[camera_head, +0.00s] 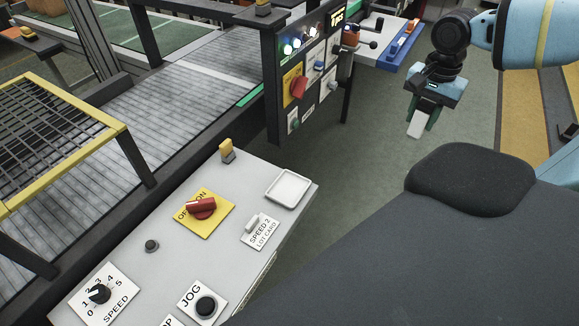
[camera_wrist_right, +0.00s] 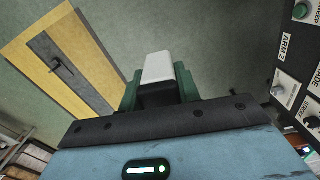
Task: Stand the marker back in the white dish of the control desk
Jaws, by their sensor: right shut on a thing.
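My right gripper (camera_head: 426,110) hangs over the open floor, to the right of the control desk (camera_head: 130,235). Its green fingers are shut on the marker, a white, blocky piece (camera_head: 416,129) that sticks out below the fingertips, slightly tilted. In the right wrist view, the gripper (camera_wrist_right: 158,92) has the marker's pale end (camera_wrist_right: 158,67) between its fingers, with a dark part nearer the palm. The white dish (camera_head: 288,188) is a shallow square tray at the desk's far right corner and looks empty. My left gripper is not in view.
An upright control panel (camera_head: 310,75) stands beyond. Floor (camera_head: 365,145) between desk and gripper is clear.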

